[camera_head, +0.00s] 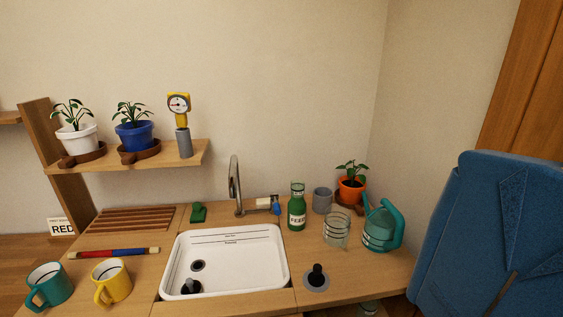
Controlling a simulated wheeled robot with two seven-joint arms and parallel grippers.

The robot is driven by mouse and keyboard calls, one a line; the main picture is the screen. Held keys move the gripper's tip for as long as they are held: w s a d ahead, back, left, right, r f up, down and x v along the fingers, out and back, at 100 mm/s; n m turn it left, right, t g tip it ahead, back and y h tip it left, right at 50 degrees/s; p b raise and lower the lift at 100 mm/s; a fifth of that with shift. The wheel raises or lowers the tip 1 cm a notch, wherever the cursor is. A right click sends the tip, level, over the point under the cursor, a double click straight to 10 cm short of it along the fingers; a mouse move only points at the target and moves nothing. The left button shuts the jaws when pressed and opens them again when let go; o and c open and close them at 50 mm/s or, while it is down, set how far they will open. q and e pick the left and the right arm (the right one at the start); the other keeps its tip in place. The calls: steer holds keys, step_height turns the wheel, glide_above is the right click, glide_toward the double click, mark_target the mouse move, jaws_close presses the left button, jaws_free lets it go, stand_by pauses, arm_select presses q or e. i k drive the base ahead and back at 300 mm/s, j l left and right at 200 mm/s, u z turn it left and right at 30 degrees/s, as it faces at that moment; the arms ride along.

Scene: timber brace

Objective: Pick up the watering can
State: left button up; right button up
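The teal watering can (380,231) stands upright near the right end of the wooden counter. Its handle is on the right and its spout points up to the left. A clear glass jar with dark lines (336,231) stands just left of it. A potted plant in an orange pot (351,190) stands behind it. Neither of my grippers shows in the head view, and nothing holds the can.
A white sink (226,265) with a tap (235,185) fills the counter's middle. A green bottle (297,211), grey cup (322,200) and black-knobbed grey disc (317,279) are near the can. A large blue object (490,240) stands at right. Mugs (50,286) are at left.

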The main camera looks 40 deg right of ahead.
mark_target(382, 231)
steer(key=z, duration=1.65)
steer(key=j+u, duration=0.15)
steer(key=j, duration=0.3)
steer(key=i+j+u, duration=0.2)
steer(key=j, duration=0.25)
steer(key=k, duration=0.1)
